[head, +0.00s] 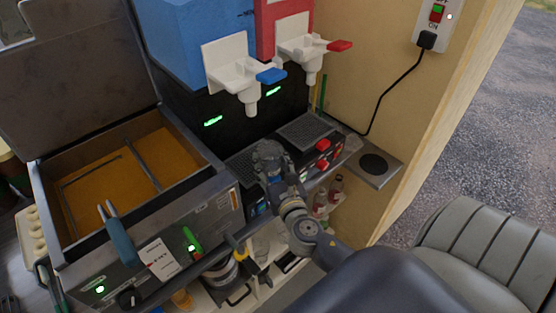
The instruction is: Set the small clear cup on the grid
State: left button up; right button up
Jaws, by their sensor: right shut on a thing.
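My right gripper (268,152) is at the front of the drinks machine, over the left drip grid (241,164). It is shut, seemingly on the small clear cup, which the gripper and wrist hide almost wholly. I cannot tell whether the cup touches the grid. A second dark grid (304,129) lies to the right, bare. Above the left grid is a white tap with a blue lever (271,76); above the right grid is one with a red lever (340,46). My left gripper is not in view.
A fryer (142,226) with yellow oil and a raised lid stands at the left. A metal shelf with a round dark hole (373,165) is at the right. Bottles (335,188) stand below the counter. A black cable (402,82) hangs on the wall.

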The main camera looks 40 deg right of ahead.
jog(key=shift+w+a+f, duration=0.1)
jog(key=shift+w+f, duration=0.05)
jog(key=shift+w, duration=1)
jog(key=shift+w+a+f, duration=0.1)
jog(key=shift+w+f, duration=0.1)
jog(key=shift+w, duration=0.95)
jog(key=shift+w+a+f, duration=0.1)
jog(key=shift+w+f, duration=0.05)
jog(key=shift+w, duration=1)
jog(key=shift+f, duration=0.25)
jog(key=o, duration=0.8)
jog(key=shift+s, duration=0.1)
jog(key=v, duration=1.2)
